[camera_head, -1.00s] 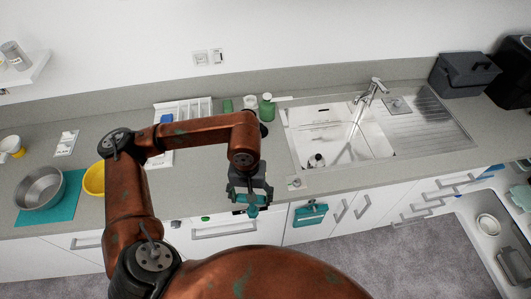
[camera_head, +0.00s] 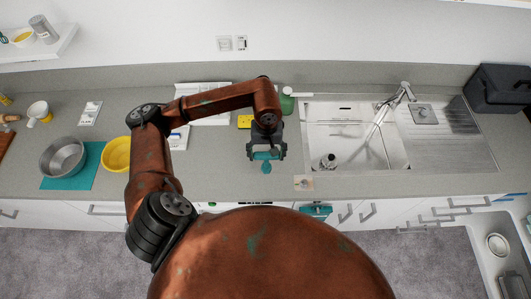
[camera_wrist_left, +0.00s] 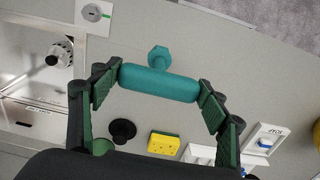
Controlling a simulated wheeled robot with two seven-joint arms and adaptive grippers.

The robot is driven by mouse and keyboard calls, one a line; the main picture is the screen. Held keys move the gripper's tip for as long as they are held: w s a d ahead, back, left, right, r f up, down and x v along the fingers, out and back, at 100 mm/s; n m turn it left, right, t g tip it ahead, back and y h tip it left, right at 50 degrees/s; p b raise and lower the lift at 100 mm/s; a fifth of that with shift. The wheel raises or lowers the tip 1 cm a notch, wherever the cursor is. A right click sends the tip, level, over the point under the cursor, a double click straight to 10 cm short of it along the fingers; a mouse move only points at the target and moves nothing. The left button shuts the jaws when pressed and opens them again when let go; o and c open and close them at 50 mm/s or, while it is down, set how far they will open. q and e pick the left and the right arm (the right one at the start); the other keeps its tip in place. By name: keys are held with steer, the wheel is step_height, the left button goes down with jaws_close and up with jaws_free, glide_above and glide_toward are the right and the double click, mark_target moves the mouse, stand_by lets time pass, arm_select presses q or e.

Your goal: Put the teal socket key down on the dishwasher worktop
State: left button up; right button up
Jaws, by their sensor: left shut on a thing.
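The teal socket key (camera_head: 266,166) is a thick bar with a short stem ending in a small head. My left gripper (camera_head: 266,156) is shut on the bar's two ends, and in the left wrist view the key (camera_wrist_left: 158,83) lies across between the fingers (camera_wrist_left: 160,85). In the head view it is over the grey dishwasher worktop (camera_head: 225,182), left of the sink. I cannot tell whether the key touches the worktop. My right gripper is not in view.
A steel sink (camera_head: 345,150) lies to the right. A yellow sponge (camera_head: 244,121), a green bottle (camera_head: 286,101) and a white rack (camera_head: 190,95) stand behind. A yellow bowl (camera_head: 117,154) and a metal pot (camera_head: 63,157) on a teal mat are left. The worktop's front strip is clear.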

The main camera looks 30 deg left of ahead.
arm_select(q)
steer(key=w+f, duration=0.1)
steer(key=w+a+f, duration=0.1)
steer(key=f, duration=0.1)
steer(key=shift+w+f+p, duration=0.2)
steer(key=shift+w+p, duration=0.1)
steer(key=shift+p, duration=0.1)
step_height(320, 180, down, 4)
steer(key=shift+w+a+r+p, duration=0.15)
steer(key=shift+r+p, duration=0.1)
steer(key=shift+p, duration=0.6)
steer(key=shift+f, duration=0.15)
steer(key=o, duration=1.7)
steer(key=shift+c, duration=0.2)
